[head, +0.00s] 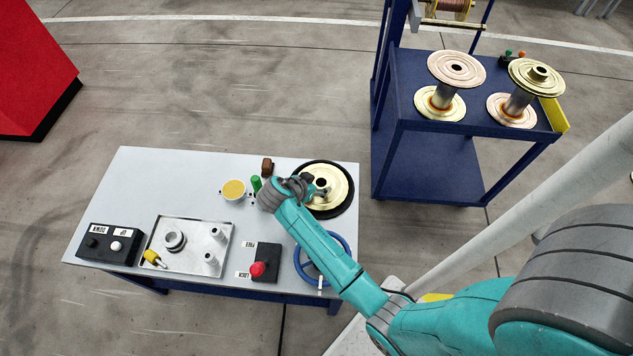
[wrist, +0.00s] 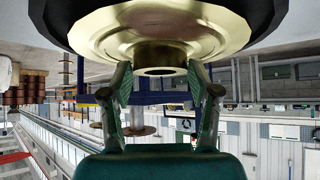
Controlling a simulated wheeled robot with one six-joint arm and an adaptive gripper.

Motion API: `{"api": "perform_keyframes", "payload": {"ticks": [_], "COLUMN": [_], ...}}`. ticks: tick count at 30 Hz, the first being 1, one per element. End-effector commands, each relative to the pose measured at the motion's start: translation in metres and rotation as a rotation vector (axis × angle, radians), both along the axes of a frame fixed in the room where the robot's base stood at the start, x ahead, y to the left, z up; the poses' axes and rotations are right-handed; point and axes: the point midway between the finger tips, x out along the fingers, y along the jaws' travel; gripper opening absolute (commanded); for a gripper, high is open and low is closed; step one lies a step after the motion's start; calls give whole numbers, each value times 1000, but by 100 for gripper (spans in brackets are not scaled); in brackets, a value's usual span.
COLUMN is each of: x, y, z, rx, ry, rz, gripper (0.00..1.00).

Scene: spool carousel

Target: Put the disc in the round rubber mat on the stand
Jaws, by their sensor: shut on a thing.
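The disc (head: 339,196) is a brass-coloured flange with a raised central hub, at the far right corner of the grey table. The black round rubber mat (head: 337,213) shows as a dark rim around it. In the wrist view the disc (wrist: 95,42) fills the top, with the black mat (wrist: 262,22) behind its edge. My gripper (head: 318,188) is at the hub; in the wrist view its two fingers (wrist: 160,72) are closed on either side of the hub. I cannot tell whether the disc rests fully on the mat.
On the grey table (head: 143,185) are a yellow-topped cup (head: 234,190), a green cylinder (head: 256,184), a brown block (head: 267,167), a metal fixture plate (head: 190,259), button boxes (head: 110,245) and a blue ring (head: 299,262). A blue rack with spools (head: 456,70) stands at the upper right.

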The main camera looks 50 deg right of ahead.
Motion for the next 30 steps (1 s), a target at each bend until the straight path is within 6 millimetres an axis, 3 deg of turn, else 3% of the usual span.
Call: {"api": "perform_keyframes", "payload": {"ticks": [9, 10, 13, 23, 30], "x": [0, 0, 0, 0, 0], "y": [0, 0, 0, 1, 19], "z": [0, 0, 0, -1, 17], "rx": [-1, -1, -1, 1, -1], "ry": [-2, -2, -1, 1, -2], "rz": [-1, -1, 0, -1, 2], "gripper": [0, 68, 90, 90, 90]}}
